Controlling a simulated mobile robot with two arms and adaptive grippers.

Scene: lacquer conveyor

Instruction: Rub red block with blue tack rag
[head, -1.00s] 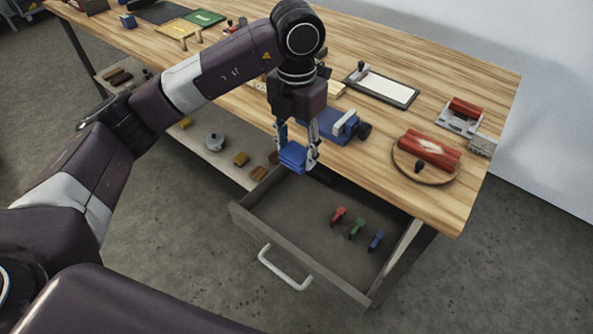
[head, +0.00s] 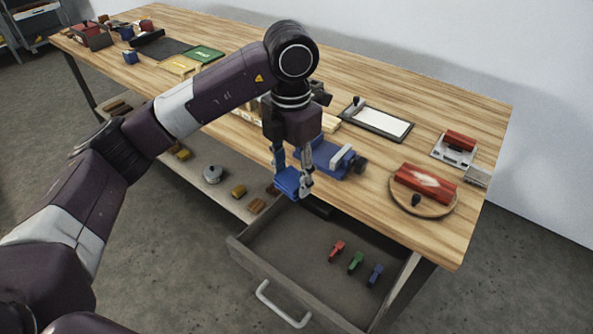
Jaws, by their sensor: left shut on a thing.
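My left gripper (head: 291,180) is shut on a folded blue cloth (head: 287,181), which looks like the blue tack rag. It holds the cloth at the table's front edge, near the back of the open drawer. A red block (head: 425,184) with a pale patch on top lies on a round wooden board (head: 447,207) at the table's right end, well to the right of the gripper. A second, smaller red block (head: 460,140) sits on a scale-like device behind it. My right gripper is not in view.
A blue vise (head: 325,160) stands just behind the gripper. The open drawer (head: 290,250) below holds small red, green and blue items. A dark-framed white panel (head: 380,122) lies farther back. A small dark object (head: 415,200) lies on the round board.

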